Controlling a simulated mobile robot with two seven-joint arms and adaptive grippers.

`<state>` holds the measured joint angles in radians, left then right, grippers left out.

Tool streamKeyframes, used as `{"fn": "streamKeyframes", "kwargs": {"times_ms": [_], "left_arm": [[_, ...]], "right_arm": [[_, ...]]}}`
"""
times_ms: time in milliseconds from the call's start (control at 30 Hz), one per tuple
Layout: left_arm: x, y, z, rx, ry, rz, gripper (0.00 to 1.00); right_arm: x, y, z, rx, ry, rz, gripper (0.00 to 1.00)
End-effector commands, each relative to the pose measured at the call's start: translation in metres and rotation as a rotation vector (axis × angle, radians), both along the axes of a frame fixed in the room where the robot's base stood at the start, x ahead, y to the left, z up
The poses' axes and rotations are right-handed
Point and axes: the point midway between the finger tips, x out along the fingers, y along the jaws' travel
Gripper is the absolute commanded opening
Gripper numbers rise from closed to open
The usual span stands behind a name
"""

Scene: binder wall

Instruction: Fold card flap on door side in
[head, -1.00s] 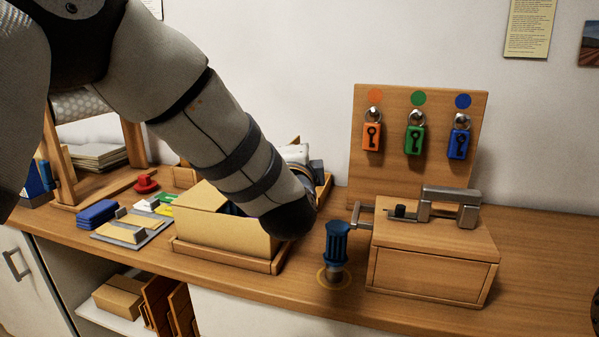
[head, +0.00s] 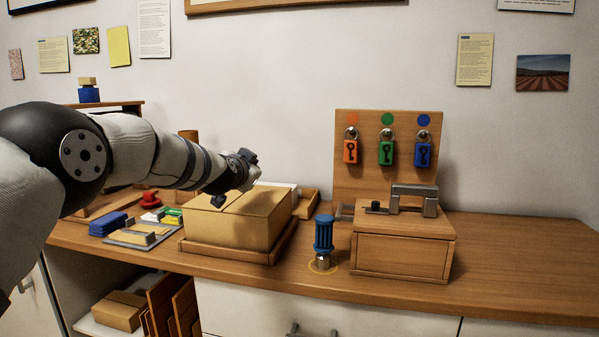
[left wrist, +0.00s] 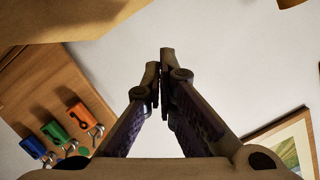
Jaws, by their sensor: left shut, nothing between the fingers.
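The cardboard box (head: 235,228) sits in a shallow wooden tray (head: 262,257) on the counter. Its top looks mostly covered by card flaps (head: 255,203), with a dark line or gap across the top beside my gripper. Which side is the door side, I cannot tell. My left gripper (head: 246,184) is at the far upper part of the box, just above or against the card; contact is unclear. In the left wrist view my fingers (left wrist: 163,75) are shut and empty, and tan card (left wrist: 60,18) shows at the upper left. My right gripper is out of view.
Right of the box stand a blue-handled tool (head: 323,236) and a wooden box with a metal clasp (head: 402,250). Behind them a board (head: 365,180) holds three coloured padlocks. Blue and grey items (head: 108,224) lie to the left. The counter at far right is clear.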

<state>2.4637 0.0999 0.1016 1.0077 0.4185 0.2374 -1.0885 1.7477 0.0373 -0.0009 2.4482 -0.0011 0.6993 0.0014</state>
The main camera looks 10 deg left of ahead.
Motion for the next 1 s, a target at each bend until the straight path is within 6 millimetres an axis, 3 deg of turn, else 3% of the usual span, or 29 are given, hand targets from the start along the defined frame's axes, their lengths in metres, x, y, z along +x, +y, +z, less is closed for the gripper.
{"fn": "streamKeyframes", "kwargs": {"times_ms": [500, 1000], "left_arm": [[0.001, 0.025, -0.03, -0.335, 0.014, 0.001, 0.0], [0.001, 0.027, -0.034, -0.405, 0.014, -0.002, 0.0]], "right_arm": [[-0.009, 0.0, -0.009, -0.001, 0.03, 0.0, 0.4], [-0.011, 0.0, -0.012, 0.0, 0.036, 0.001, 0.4]]}}
